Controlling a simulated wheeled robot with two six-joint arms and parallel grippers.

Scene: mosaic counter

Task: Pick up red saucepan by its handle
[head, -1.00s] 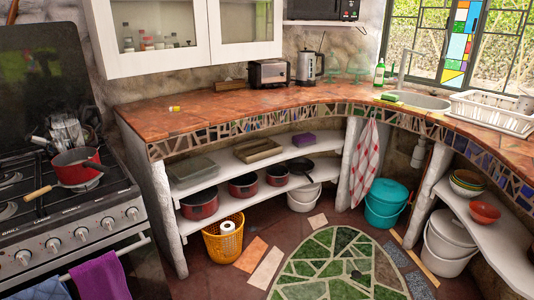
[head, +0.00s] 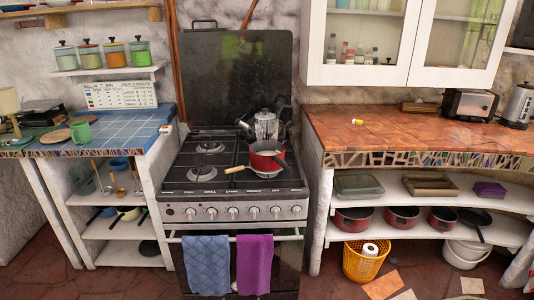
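A red saucepan (head: 266,157) sits on the front right burner of the black gas stove (head: 180,172). Its light wooden handle (head: 236,170) points left over the hob. Its inside looks pale. A silver kettle or pot (head: 265,126) stands close behind it on the back right burner. Neither of my grippers shows in the head view.
Blue and purple towels (head: 255,263) hang on the oven rail. A blue-tiled counter (head: 125,130) with a green mug (head: 80,131) is left of the stove. A terracotta counter (head: 400,130) is right. An orange basket (head: 362,264) stands on the floor. The floor front right is partly open.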

